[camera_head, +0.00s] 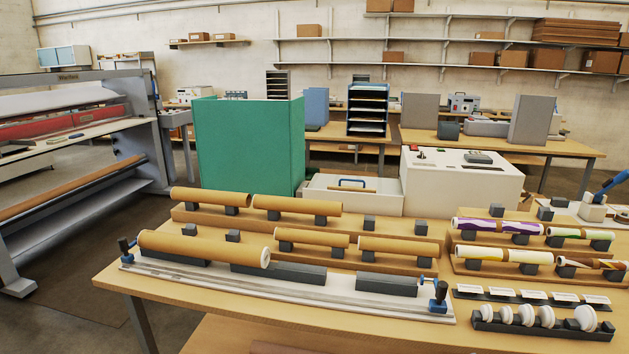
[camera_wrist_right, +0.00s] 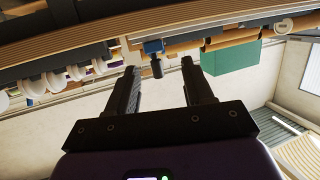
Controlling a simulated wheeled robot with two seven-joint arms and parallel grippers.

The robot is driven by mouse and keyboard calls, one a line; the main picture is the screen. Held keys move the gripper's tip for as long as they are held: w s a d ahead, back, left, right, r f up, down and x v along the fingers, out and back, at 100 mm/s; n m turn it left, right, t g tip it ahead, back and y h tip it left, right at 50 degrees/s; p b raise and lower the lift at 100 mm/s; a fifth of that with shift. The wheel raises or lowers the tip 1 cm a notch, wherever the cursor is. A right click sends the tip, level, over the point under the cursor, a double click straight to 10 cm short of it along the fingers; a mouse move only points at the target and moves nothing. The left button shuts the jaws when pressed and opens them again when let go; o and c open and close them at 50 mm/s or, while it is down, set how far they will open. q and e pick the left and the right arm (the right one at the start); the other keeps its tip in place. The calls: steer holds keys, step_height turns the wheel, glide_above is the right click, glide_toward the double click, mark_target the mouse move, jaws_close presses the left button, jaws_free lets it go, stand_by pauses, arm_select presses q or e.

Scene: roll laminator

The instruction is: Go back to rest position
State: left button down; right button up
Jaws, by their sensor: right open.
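My right gripper (camera_wrist_right: 160,66) shows only in the right wrist view. Its two dark fingers are apart, with nothing between them. Past the fingertips, that view shows the table edge (camera_wrist_right: 60,62) tipped over, with a blue and dark clamp-like part (camera_wrist_right: 154,58) close to the line of the gap. I cannot tell how far off it is; no contact shows. Neither gripper nor arm appears in the head view, and my left gripper is in no view.
The wooden table (camera_head: 190,302) holds cardboard tubes (camera_head: 203,246) on rests, a pale rail (camera_head: 290,296), patterned rolls (camera_head: 503,254) and a rack of white end pieces (camera_head: 545,317). A green panel (camera_head: 248,145) stands behind. A large laminator (camera_head: 75,120) is at left, with open floor before it.

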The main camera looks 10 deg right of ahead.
steer(key=s+a+f+g+y+p, duration=0.1)
steer(key=a+f+g, duration=0.3)
steer(key=a+f, duration=0.5)
steer(key=s+a+f+g+y+p, duration=0.15)
steer(key=a+f+g, duration=0.35)
steer(key=f, duration=0.7)
steer(key=s+a+f+g+y+p, duration=0.1)
steer(key=s+a+f+g, duration=0.2)
steer(key=s+a+f, duration=0.2)
steer(key=s+a+f+m+g+y+p, duration=0.1)
steer(key=s+a+f+g, duration=0.2)
steer(key=s+a+f, duration=0.2)
steer(key=s+a, duration=0.3)
steer(key=a, duration=0.2)
steer(key=shift+s+m+y, duration=0.3)
steer(key=shift+s+y, duration=0.05)
steer(key=shift+a, duration=0.1)
